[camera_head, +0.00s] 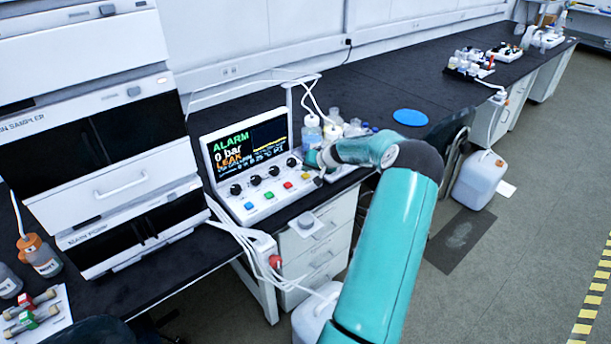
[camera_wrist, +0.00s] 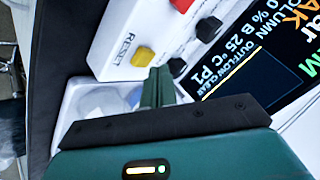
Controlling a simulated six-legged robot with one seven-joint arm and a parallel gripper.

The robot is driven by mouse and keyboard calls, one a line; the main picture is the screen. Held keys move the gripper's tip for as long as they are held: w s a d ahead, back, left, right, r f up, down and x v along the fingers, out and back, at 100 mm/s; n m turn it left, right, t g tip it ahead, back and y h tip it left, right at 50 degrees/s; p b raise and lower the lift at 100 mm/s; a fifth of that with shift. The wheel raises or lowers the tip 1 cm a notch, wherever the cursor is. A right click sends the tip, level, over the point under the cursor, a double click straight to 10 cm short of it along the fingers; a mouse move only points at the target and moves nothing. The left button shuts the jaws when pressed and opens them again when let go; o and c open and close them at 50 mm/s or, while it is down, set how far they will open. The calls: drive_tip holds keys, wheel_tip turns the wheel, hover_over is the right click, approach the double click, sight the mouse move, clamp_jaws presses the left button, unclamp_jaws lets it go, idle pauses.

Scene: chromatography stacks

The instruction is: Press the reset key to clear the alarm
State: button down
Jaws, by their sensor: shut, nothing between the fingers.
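The control panel (camera_head: 225,170) stands on the dark bench, its screen (camera_head: 248,142) showing ALARM, 0 bar and LEAK. Its sloped front carries a row of coloured keys. The yellow key (camera_head: 304,175) is at the right end of the row. In the wrist view the yellow key (camera_wrist: 143,57) sits beside the printed word RESET. My gripper (camera_head: 318,160) is over the panel's right end. In the wrist view its shut, empty fingers (camera_wrist: 159,76) end close below and right of the yellow key in the picture, seemingly apart from it.
Red (camera_head: 287,185), green (camera_head: 268,195) and blue (camera_head: 248,206) keys lie left of the yellow one. Dark knobs (camera_head: 254,181) run above them. Bottles (camera_head: 312,130) stand behind the panel's right end.

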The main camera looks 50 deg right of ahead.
sight(308, 176)
drive_tip(key=shift+f, duration=0.35)
drive_tip(key=shift+f, duration=0.5)
idle(0.7)
drive_tip(key=shift+r, duration=0.95)
drive_tip(key=shift+r, duration=2.5)
